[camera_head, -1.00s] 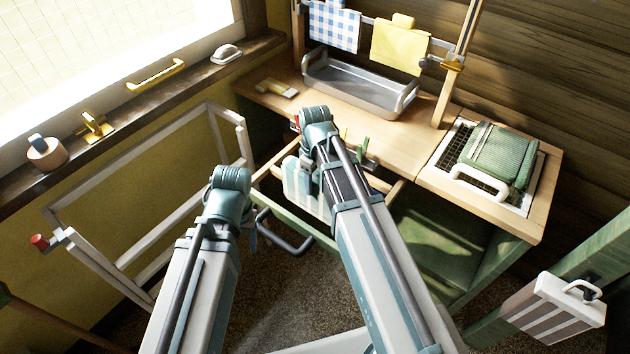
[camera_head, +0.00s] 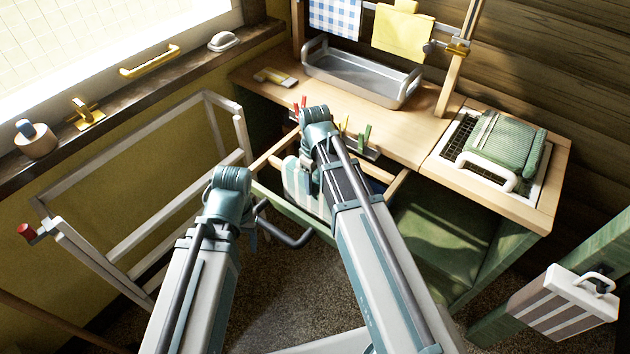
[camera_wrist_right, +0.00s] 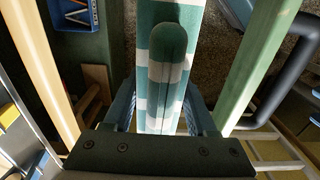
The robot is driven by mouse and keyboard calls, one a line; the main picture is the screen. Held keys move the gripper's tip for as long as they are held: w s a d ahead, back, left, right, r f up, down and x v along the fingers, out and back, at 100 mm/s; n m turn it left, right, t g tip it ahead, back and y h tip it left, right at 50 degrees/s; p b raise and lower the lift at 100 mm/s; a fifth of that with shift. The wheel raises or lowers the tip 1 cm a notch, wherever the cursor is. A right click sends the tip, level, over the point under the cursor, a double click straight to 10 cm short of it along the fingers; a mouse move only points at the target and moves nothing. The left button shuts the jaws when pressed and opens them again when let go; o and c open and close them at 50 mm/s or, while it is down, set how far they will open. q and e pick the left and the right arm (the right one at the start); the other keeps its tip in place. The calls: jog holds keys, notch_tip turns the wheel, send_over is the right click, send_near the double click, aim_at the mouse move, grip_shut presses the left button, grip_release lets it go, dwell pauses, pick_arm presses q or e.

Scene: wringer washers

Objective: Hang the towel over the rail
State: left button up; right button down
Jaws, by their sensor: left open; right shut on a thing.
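The green-and-white striped towel (camera_head: 296,186) hangs in my right gripper, over the open drawer of the bench. In the right wrist view the towel (camera_wrist_right: 160,118) runs between the two fingers of my right gripper (camera_wrist_right: 163,108), which is shut on it. In the head view my right arm hides part of the towel. A rail (camera_head: 440,42) at the back of the bench carries a blue checked cloth (camera_head: 335,14) and a yellow cloth (camera_head: 402,32). My left gripper (camera_head: 252,232) is open and empty near the drawer's dark handle, mostly hidden by its wrist.
A white frame rack (camera_head: 140,200) stands at the left below the window sill. A grey metal tray (camera_head: 362,78) sits on the bench. A green ribbed item (camera_head: 508,148) lies at the bench's right. Pegs (camera_head: 365,136) stand near the front edge. A striped case (camera_head: 565,300) is at right.

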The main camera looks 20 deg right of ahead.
jog(key=shift+f+b, duration=0.75)
jog(key=shift+f, duration=0.15)
jog(key=shift+c, duration=0.6)
grip_release()
notch_tip(320, 180, up, 7)
jog(key=p, duration=0.7)
jog(key=shift+r, duration=0.1)
